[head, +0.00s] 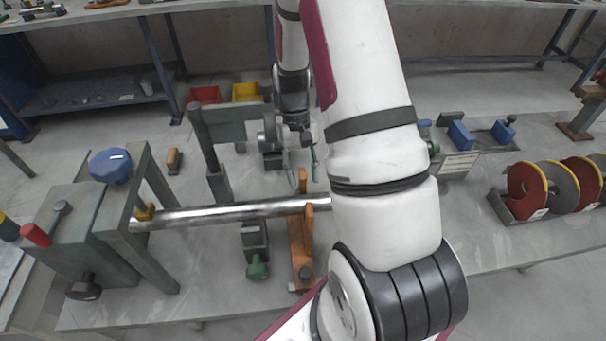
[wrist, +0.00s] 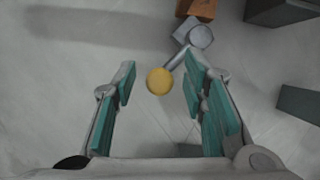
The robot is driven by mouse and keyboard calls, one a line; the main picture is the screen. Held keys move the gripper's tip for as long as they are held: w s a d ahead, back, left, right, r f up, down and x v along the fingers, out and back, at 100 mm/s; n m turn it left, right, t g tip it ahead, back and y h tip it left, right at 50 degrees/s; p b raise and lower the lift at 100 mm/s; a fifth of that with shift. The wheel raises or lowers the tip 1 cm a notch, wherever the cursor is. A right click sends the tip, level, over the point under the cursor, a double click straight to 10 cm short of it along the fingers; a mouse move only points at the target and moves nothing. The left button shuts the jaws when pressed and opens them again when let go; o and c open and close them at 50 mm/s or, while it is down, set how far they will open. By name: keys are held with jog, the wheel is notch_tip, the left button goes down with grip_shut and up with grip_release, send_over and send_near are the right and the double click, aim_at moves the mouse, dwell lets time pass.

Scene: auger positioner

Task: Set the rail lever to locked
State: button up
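A lever with a round yellow knob (wrist: 160,81) shows in the wrist view. Its short grey rod runs up and right to a round grey pivot (wrist: 200,37). My gripper (wrist: 160,93) is open, with teal pads on either side of the knob as seen from above. The knob appears nearer the right finger; contact and height gap cannot be told. In the head view my gripper (head: 307,165) points down above the bench, behind the long metal bar. The yellow knob is not clearly visible there, and no lever marking is readable.
The metal bar (head: 235,211) runs from the grey frame (head: 149,215) to an orange support (head: 302,245). A grey post (head: 207,150) stands left of my gripper. A red-handled lever (head: 37,234) is far left. Discs (head: 528,190) stand in a rack at right.

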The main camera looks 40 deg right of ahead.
jog(key=v, duration=1.1)
jog(key=shift+r, duration=0.4)
jog(key=shift+w, duration=0.1)
jog(key=shift+c, duration=0.5)
